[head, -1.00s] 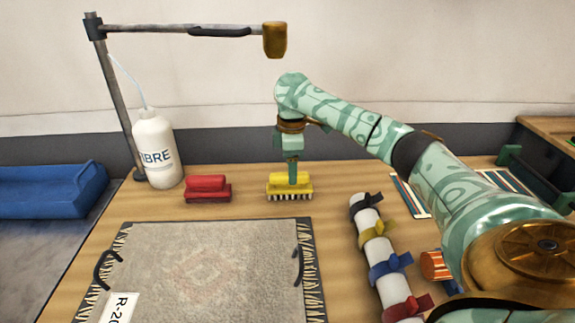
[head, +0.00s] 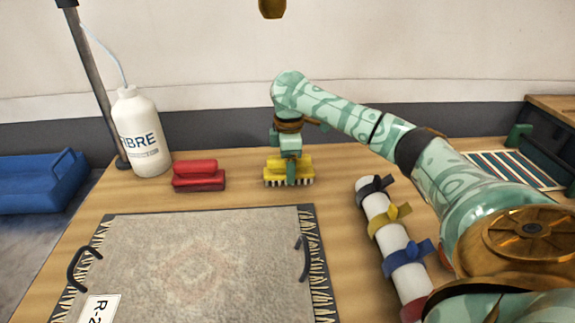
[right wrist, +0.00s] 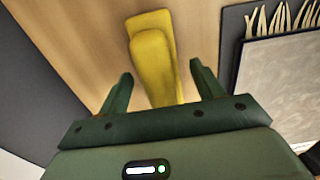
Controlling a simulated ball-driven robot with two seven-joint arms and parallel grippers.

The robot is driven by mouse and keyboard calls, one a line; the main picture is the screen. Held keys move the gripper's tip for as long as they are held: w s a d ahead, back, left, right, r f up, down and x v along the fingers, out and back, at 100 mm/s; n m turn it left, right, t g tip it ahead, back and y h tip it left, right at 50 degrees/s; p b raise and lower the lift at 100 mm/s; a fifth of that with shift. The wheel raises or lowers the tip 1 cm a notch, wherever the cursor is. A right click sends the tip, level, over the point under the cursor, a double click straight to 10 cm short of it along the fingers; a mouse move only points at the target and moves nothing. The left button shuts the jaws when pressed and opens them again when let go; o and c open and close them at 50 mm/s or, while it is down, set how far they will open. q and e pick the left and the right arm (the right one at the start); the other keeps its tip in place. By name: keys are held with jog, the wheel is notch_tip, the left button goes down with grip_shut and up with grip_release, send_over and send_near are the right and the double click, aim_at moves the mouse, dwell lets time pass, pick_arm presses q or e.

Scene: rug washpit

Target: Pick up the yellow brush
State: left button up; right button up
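The yellow brush (head: 273,171) lies bristles down on the wooden table, beyond the rug's far edge. My right gripper (head: 291,178) is lowered over it from above, and a green finger covers part of its near side. In the right wrist view the yellow brush (right wrist: 153,55) lies between the two fingers of my right gripper (right wrist: 162,75). They stand apart, with gaps showing beside the handle, so the gripper is open. My left gripper is in neither view.
A red brush (head: 199,177) and a white bottle (head: 142,135) stand to the left. A grey rug (head: 200,260) with black handles lies in front. A white roll with coloured straps (head: 391,235) lies to the right, below my right arm. A blue container (head: 35,183) is far left.

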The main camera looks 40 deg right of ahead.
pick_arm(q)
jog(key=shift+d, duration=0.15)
pick_arm(e)
jog(key=c, duration=1.1)
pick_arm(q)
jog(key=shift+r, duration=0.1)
pick_arm(e)
jog(key=shift+r, duration=0.15)
